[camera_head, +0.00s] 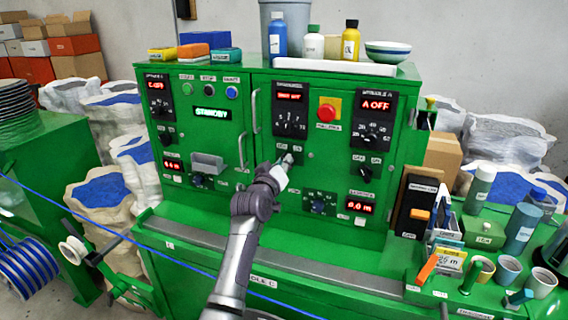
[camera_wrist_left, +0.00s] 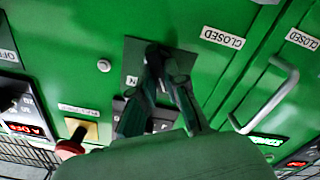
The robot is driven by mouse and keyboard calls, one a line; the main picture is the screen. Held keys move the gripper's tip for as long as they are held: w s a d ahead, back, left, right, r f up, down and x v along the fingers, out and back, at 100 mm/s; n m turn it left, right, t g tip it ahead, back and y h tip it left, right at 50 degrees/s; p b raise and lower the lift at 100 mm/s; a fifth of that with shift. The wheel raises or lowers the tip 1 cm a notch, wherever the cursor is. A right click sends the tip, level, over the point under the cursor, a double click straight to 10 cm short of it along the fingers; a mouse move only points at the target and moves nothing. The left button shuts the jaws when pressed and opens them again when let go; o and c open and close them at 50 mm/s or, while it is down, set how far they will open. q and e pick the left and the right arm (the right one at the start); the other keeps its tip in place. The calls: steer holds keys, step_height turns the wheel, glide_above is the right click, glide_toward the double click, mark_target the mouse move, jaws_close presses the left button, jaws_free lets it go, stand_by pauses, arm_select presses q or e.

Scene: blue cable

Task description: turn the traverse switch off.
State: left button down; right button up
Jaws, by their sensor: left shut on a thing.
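The green machine cabinet (camera_head: 225,200) fills the middle of the head view. My left gripper (camera_head: 284,162) reaches its middle panel, just below the dial and red display. In the left wrist view the left gripper (camera_wrist_left: 165,62) has its two fingers close together on a small dark switch knob on a black plate (camera_wrist_left: 132,64). Part of an ON label shows beside it. The fingers hide most of the knob, so its exact angle cannot be told. My right gripper is not in view.
A red emergency button (camera_head: 327,111) sits right of the middle dial. Another rotary switch (camera_head: 358,170) is on the right panel. Door handles (camera_head: 241,150) stick out left of the gripper. A blue cable (camera_head: 120,240) runs across the front. Cups and bottles crowd the right side.

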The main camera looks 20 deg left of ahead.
arm_select(q)
steer(key=c, duration=1.2)
jaws_free()
steer(key=s, duration=1.2)
steer(key=shift+a, duration=0.2)
